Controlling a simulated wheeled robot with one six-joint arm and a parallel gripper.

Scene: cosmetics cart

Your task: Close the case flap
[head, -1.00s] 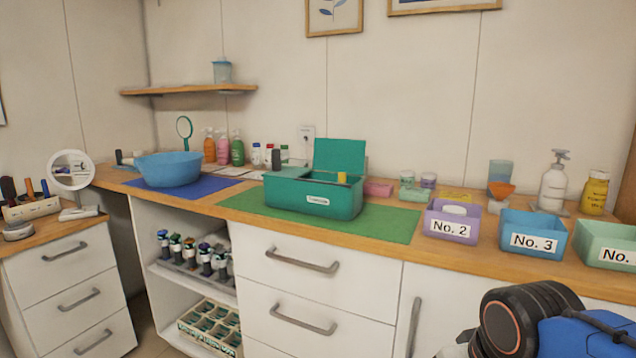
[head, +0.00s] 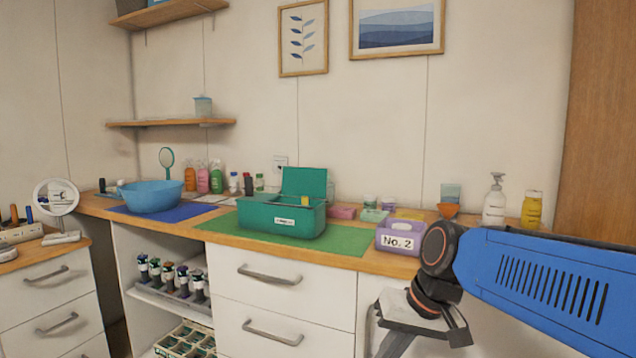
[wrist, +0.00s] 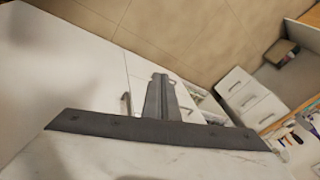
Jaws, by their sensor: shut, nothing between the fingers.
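The teal case (head: 258,217) stands on the green mat (head: 340,240) on the counter in the head view, with a white label on its front. Its flap (head: 305,181) stands up at the back right, open. A small yellow thing (head: 305,200) shows inside. My gripper is at the lower right of the head view, in front of the cabinet and away from the case. In the wrist view my gripper (wrist: 158,82) is shut and empty, and the case does not show there.
A purple No. 2 bin (head: 401,240) stands right of the mat. A blue bowl (head: 150,196) sits on a blue mat at left. Bottles and small boxes line the back of the counter. The green mat's front right is clear.

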